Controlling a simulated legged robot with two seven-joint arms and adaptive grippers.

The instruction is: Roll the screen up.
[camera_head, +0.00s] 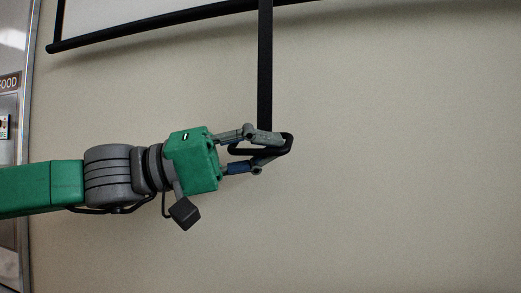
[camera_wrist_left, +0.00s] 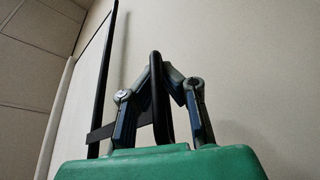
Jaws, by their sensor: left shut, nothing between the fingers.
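The white screen (camera_head: 120,14) hangs at the top left of the head view, with a black bar (camera_head: 160,21) along its lower edge. A black strap (camera_head: 265,75) hangs straight down from it and ends in a black loop (camera_head: 288,143). My left gripper (camera_head: 270,148) is at the loop, its fingers shut with nothing between them. In the left wrist view the loop (camera_wrist_left: 160,105) stands between the gripper's two finger linkages. Whether the fingertips pass through the loop or only lie beside it I cannot tell. My right gripper is not in view.
A plain beige wall (camera_head: 410,180) fills the background, with free room right of and below the loop. A grey panel (camera_head: 10,110) with signs stands at the far left. The ceiling (camera_wrist_left: 35,50) shows at upper left in the left wrist view.

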